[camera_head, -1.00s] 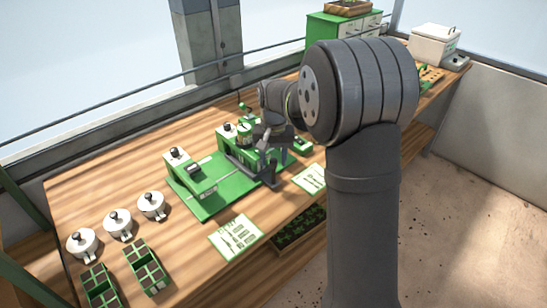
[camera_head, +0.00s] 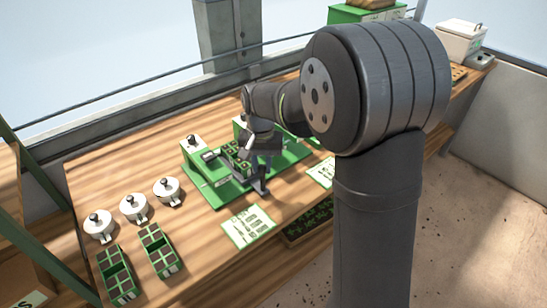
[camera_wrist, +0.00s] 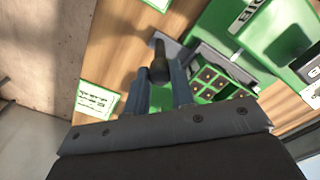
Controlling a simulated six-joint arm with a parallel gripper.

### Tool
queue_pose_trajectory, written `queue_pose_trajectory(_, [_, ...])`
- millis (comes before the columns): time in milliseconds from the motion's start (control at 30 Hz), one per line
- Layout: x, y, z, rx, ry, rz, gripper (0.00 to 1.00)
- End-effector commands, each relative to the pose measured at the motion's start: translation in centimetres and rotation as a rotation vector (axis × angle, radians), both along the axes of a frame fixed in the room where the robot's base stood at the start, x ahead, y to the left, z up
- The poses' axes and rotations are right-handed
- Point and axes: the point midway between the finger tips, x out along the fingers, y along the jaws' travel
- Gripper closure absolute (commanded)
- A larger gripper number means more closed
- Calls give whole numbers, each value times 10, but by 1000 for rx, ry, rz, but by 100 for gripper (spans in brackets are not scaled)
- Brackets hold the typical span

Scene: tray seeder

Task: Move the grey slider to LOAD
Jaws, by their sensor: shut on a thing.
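The grey slider (camera_wrist: 222,62) is a dark grey carriage on the green seeder. Its upright dark handle (camera_wrist: 159,66) stands between my fingers in the wrist view. My gripper (camera_wrist: 160,84) is shut on that handle. In the head view my gripper (camera_head: 262,150) is over the seeder's front side, partly hiding the slider (camera_head: 258,185). White lettering on the green housing (camera_wrist: 248,14) is cut off, and I cannot read LOAD.
Several white lidded pots (camera_head: 133,207) and two green cell trays (camera_head: 157,250) stand left on the wooden bench. A picture card (camera_head: 248,227) lies in front of the seeder. My arm hides part of the bench to the right.

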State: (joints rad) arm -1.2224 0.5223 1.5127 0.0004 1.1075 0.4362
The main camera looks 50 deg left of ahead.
Motion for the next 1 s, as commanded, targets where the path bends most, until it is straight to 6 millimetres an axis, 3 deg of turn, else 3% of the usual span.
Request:
queue_pose_trajectory(267, [0, 0, 1, 2, -1, -1, 100])
queue_pose_trajectory(300, [0, 0, 1, 2, -1, -1, 72])
queue_pose_trajectory(400, [0, 0, 1, 1, -1, -1, 56])
queue_pose_trajectory(767, [0, 1, 6, 3, -1, -1, 56])
queue_pose_trajectory(1000, [0, 1, 49, 5, -2, -1, 56])
